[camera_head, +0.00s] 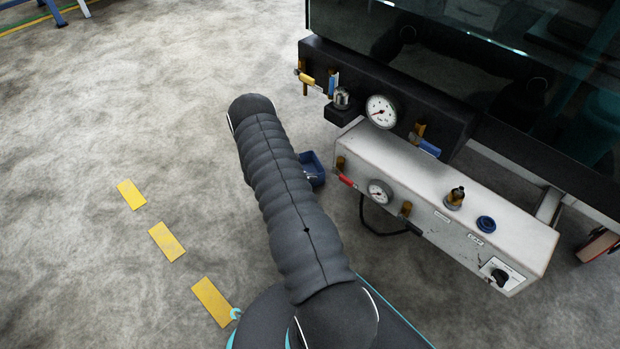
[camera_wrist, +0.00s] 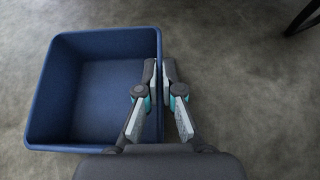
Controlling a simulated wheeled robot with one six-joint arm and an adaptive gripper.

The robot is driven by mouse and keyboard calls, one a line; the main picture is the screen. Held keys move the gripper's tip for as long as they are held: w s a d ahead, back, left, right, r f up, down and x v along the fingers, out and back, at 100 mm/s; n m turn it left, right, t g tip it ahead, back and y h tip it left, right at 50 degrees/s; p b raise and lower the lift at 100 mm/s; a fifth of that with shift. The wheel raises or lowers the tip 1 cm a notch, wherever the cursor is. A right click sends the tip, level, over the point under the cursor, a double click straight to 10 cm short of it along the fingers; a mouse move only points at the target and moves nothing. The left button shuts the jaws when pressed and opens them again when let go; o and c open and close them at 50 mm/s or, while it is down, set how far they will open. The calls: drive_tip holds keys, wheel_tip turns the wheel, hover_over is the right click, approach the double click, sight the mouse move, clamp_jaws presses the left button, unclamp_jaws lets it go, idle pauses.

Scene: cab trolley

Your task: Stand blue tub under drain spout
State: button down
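The blue tub (camera_wrist: 95,95) is open-topped, empty and upright in the wrist view. My gripper (camera_wrist: 161,70) has one finger inside the tub and one outside, closed together on its right wall. In the head view a part of the tub (camera_head: 314,168) shows beside my arm, just left of the white box; my arm hides the rest of it and my gripper. Several brass spouts with coloured levers are on the trolley: a yellow-lever one (camera_head: 304,79), a blue-lever one (camera_head: 424,143) and a red-lever one (camera_head: 344,175). I cannot tell which is the drain.
The white box (camera_head: 450,205) carries a gauge, a blue cap (camera_head: 486,224) and a black knob. A black cable (camera_head: 375,228) loops below it. A black panel (camera_head: 365,85) with a gauge is behind. The floor left, with yellow dashes (camera_head: 166,241), is clear.

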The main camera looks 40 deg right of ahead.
drive_tip(key=c, duration=1.3)
unclamp_jaws()
